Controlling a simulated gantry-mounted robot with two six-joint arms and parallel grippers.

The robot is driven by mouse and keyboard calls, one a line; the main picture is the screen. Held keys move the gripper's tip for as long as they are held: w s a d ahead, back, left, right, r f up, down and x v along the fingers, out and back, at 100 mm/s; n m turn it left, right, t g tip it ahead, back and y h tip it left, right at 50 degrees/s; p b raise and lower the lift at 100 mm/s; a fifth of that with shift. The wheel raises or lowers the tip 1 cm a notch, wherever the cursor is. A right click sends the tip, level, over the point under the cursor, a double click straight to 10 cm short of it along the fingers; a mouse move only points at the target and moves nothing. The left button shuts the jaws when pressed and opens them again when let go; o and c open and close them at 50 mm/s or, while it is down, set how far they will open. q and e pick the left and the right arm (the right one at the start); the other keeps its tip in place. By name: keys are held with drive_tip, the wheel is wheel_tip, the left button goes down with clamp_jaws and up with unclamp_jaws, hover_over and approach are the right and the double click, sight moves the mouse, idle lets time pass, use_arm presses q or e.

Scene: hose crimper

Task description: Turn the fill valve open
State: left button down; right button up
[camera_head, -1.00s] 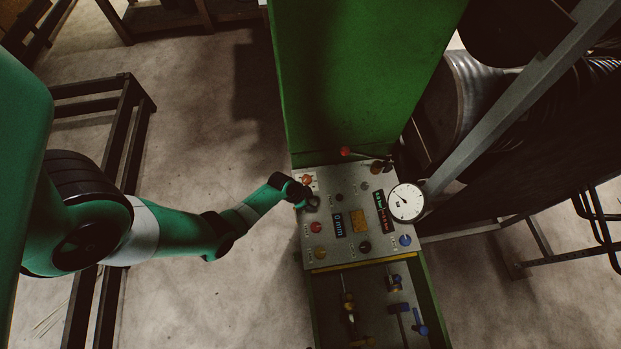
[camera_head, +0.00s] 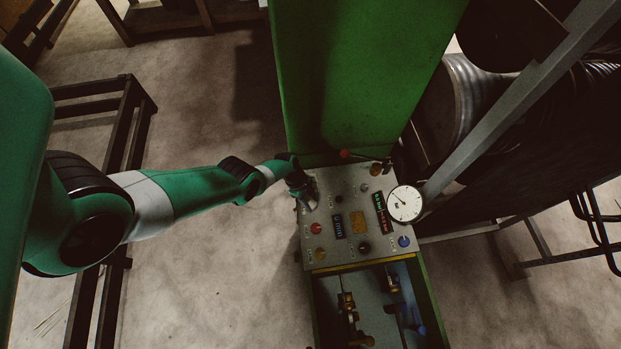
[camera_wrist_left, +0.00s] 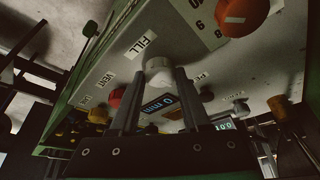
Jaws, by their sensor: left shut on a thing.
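The fill valve is a pale round knob (camera_wrist_left: 158,66) beside the FILL label (camera_wrist_left: 140,46) in the left wrist view. It sits on the grey control panel (camera_head: 335,180) of the green machine. My left gripper (camera_wrist_left: 157,78) has one finger on each side of the knob and is shut on it. In the head view my left gripper (camera_head: 304,197) is at the panel's upper left, and it hides the knob there. My right gripper is not in view.
A red knob (camera_head: 316,228), a display (camera_head: 338,226) and a round gauge (camera_head: 405,204) are on the panel. In the left wrist view a large orange-red knob (camera_wrist_left: 243,14) is close above right. A red-tipped lever (camera_head: 346,154) stands at the panel's back edge.

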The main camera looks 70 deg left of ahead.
use_arm(q)
drive_tip(key=shift+m, duration=0.5)
drive_tip(key=shift+c, duration=1.9)
unclamp_jaws()
drive_tip(key=shift+r, duration=0.15)
